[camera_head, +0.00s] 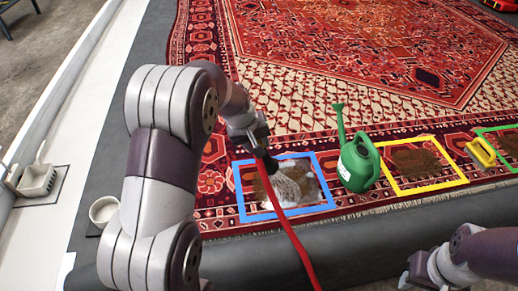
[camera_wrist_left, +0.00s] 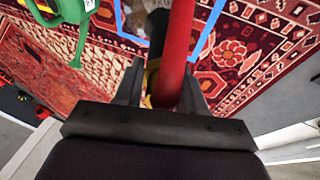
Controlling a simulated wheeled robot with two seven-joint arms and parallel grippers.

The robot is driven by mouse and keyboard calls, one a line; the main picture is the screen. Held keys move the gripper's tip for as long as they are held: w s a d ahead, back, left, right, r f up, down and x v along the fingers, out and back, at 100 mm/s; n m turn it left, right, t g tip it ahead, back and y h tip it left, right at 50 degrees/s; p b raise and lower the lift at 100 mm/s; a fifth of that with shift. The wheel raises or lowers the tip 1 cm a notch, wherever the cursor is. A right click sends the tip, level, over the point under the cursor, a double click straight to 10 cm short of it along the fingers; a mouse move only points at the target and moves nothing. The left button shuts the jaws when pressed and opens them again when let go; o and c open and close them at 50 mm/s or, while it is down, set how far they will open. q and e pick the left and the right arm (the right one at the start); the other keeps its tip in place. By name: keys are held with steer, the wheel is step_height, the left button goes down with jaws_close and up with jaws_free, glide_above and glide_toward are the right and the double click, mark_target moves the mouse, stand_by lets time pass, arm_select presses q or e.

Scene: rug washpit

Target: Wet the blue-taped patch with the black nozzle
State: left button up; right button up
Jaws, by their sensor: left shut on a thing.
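The blue-taped patch (camera_head: 241,192) is a square outline on the rug's near border, with brown soil and a pale, whitish area inside. Its tape also shows at the top of the left wrist view (camera_wrist_left: 208,38). My left gripper (camera_head: 262,150) is shut on the black nozzle (camera_head: 269,164), above the patch's upper left part. Whitish, spray-like streaks (camera_head: 287,187) fan from the nozzle's end onto the patch. A red hose (camera_head: 298,246) trails toward me; a red length (camera_wrist_left: 176,55) runs between my left fingers. My right gripper (camera_head: 412,272) is at the lower right; its fingers are unclear.
A green watering can (camera_head: 358,165) stands right of the blue patch. Beyond are a yellow-taped soiled patch (camera_head: 392,189), a yellow brush-like item (camera_head: 481,152) and a green-taped patch (camera_head: 478,131). A white cup (camera_head: 103,210) and a pale container (camera_head: 38,180) are at left.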

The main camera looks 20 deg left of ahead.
arm_select(q)
steer(key=w+a+p, duration=0.8)
steer(key=w+a, duration=0.1)
steer(key=w, duration=0.5)
steer(key=s+a+b, duration=0.1)
steer(key=s+a, duration=0.4)
steer(key=a, duration=0.2)
steer(key=s+d+b, duration=0.3)
steer(key=s+d, duration=0.4)
steer(key=s, duration=0.3)
steer(key=s+d+b, duration=0.3)
steer(key=s+d, duration=0.3)
steer(key=s, duration=0.3)
steer(key=shift+s+d, duration=0.35)
steer(key=shift+d, duration=0.05)
